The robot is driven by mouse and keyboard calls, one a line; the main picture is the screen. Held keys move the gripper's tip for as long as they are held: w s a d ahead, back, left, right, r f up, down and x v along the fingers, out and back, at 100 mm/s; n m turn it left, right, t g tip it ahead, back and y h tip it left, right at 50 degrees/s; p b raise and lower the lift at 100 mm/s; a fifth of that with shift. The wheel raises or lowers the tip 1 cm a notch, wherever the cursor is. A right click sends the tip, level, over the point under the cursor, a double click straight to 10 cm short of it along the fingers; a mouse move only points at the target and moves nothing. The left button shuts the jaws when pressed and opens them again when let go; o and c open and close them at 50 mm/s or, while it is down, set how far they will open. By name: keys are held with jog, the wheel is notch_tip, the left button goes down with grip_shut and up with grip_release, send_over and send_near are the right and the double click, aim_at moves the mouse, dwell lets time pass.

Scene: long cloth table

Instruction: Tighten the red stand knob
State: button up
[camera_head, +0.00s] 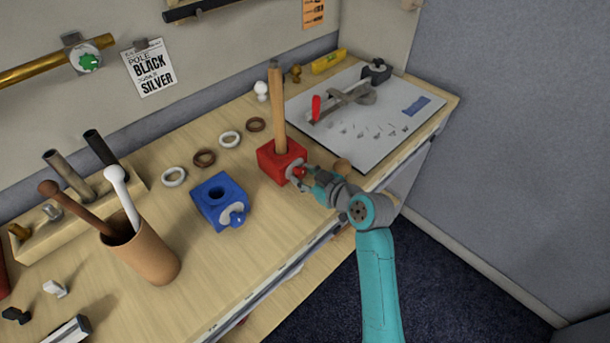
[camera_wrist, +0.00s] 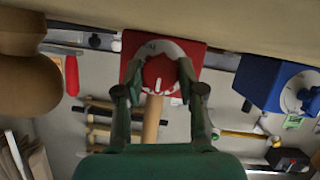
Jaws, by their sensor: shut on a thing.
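The red stand (camera_head: 275,164) sits on the wooden table with a wooden pole (camera_head: 278,110) upright in it. Its red knob (camera_wrist: 160,72) is on the side facing my gripper, with a white pointer mark and a pale dial plate behind it. My gripper (camera_head: 302,176) reaches the knob from the right in the head view. In the wrist view my gripper (camera_wrist: 158,80) has one finger on each side of the knob and is shut on it. The fingers partly hide the knob in the head view.
A blue stand (camera_head: 220,204) with a blue knob is left of the red one. Several white and brown rings lie behind. A brown cup (camera_head: 146,254) holds two rods. A white board (camera_head: 380,142) with tools lies to the right.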

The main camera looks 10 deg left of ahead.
jog(key=m+g, duration=0.1)
jog(key=m, duration=0.1)
jog(key=m+g+y, duration=0.1)
jog(key=shift+w+d+m+y, duration=0.15)
jog(key=shift+m+y, duration=0.15)
jog(key=shift+m, duration=0.1)
jog(key=m+g+y, duration=0.1)
jog(key=m, duration=0.2)
jog(key=shift+f+y, duration=0.1)
jog(key=shift+y, duration=0.3)
jog(key=shift+m+g, duration=0.3)
dwell(0.4)
jog(key=o, duration=1.1)
jog(key=shift+o, duration=0.2)
